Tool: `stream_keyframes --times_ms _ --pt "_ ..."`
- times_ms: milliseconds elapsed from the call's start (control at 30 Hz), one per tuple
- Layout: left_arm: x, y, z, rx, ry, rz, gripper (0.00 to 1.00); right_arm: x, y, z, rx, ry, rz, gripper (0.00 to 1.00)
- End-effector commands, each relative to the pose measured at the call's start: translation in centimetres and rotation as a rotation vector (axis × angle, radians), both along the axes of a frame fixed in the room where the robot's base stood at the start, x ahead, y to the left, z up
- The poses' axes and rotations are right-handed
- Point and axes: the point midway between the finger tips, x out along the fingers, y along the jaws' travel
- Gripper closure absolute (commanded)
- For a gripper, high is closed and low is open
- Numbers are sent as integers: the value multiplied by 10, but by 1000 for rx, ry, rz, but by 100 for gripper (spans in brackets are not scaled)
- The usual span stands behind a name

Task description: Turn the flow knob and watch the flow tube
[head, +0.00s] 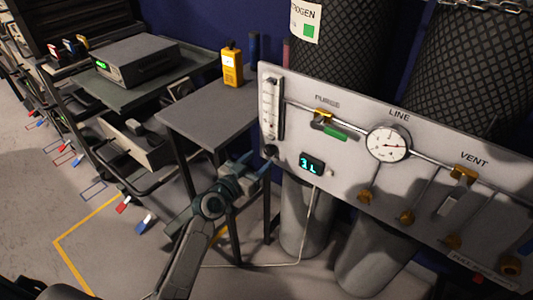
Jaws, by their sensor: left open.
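The grey panel (350,170) stands tilted across the right half of the head view. The flow tube (268,105), a clear upright tube with a scale, is on its left end; its float is too small to read. The dark flow knob (270,151) is just below the tube. My left gripper (262,165) reaches up from below, with its fingers open just below and left of the knob. I cannot tell whether a finger touches the knob. My right gripper is not in view.
The panel also has a purge valve with a green handle (335,135), a round line gauge (388,144), a lit display (312,164) and a vent valve (462,176). A small table (205,112) with a yellow meter (232,66) stands to the left. Gas cylinders stand behind the panel.

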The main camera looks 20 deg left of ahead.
Motion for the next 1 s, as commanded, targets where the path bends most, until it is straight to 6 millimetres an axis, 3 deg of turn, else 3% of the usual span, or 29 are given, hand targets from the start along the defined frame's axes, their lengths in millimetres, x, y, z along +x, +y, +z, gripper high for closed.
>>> stream_keyframes --times_ms 100,300,633,867,1000 --pt "20 -8 1 -2 1 -1 48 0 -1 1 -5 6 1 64" --pt "38 -14 0 -1 0 0 48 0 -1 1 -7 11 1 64" --pt "42 -15 -1 1 2 0 48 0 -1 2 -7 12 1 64" --pt "42 -15 -1 1 2 0 91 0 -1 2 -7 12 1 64" --pt "42 -15 -1 -1 3 0 92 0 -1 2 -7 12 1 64"
